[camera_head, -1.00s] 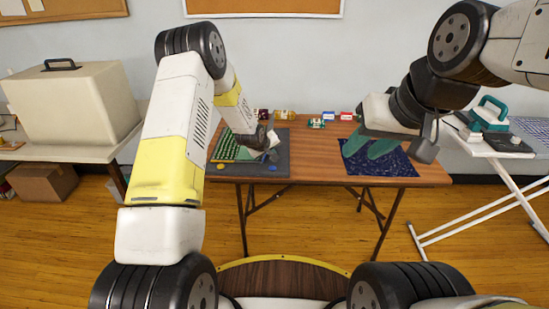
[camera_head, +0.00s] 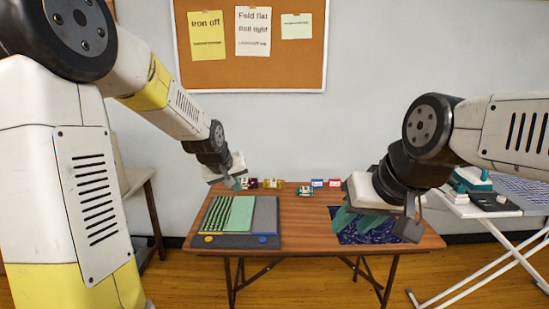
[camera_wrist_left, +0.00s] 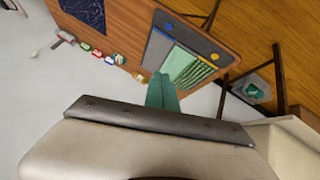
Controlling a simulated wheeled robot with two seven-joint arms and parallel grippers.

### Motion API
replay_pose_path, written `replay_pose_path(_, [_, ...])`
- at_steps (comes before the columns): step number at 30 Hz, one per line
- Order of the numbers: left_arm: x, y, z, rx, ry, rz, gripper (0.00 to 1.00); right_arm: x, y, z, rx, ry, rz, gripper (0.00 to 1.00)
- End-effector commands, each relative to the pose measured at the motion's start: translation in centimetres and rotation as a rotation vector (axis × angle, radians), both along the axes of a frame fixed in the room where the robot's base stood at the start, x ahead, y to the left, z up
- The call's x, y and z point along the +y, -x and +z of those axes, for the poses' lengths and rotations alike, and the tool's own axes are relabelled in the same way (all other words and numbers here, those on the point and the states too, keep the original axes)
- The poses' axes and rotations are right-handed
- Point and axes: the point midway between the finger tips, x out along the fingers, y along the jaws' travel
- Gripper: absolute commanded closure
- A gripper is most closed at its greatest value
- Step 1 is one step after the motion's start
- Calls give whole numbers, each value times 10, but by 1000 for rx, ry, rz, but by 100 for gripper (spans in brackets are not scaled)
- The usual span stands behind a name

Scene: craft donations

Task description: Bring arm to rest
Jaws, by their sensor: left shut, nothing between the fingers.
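My left gripper (camera_head: 236,182) is raised above the back left of the wooden table (camera_head: 300,232). Its teal fingers are together and empty in the left wrist view (camera_wrist_left: 163,85). It is apart from the grey mat (camera_head: 266,215), which carries a green cloth (camera_head: 236,214) and a dark green patterned cloth (camera_head: 213,216) side by side. My right gripper (camera_head: 352,226) hangs over a dark blue speckled cloth (camera_head: 385,233) on the right of the table. Its two teal fingers look spread apart, and they hide part of that cloth.
Small items stand along the table's back edge, including a yellow one (camera_head: 273,183), a teal one (camera_head: 304,191), a blue box (camera_head: 317,183) and a red box (camera_head: 335,183). An ironing board with a teal iron (camera_head: 470,178) stands at the right. The table's middle is clear.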

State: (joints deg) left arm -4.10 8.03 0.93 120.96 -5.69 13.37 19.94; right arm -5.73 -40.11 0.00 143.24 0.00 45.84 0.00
Motion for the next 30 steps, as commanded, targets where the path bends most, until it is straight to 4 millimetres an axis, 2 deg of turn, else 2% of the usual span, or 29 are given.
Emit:
replay_pose_path(1, [5, 22, 19, -4, -14, -14, 100, 0, 0, 0, 0, 0, 0, 64])
replay_pose_path(6, [17, 101, 56, 18, -60, -73, 100, 0, 0, 0, 0, 0, 0, 64])
replay_pose_path(12, [26, 196, 75, 41, -104, -155, 100, 0, 0, 0, 0, 0, 0, 64])
replay_pose_path(16, [27, 245, 75, 54, -121, -202, 100, 0, 0, 0, 0, 0, 0, 64])
replay_pose_path(18, [28, 264, 73, 59, -128, -220, 100, 0, 0, 0, 0, 0, 0, 64])
replay_pose_path(21, [28, 280, 71, 64, -133, -239, 100, 0, 0, 0, 0, 0, 0, 64])
replay_pose_path(24, [28, 287, 69, 68, -137, -248, 100, 0, 0, 0, 0, 0, 0, 64])
replay_pose_path(30, [28, 287, 69, 69, -137, -248, 100, 0, 0, 0, 0, 0, 0, 64])
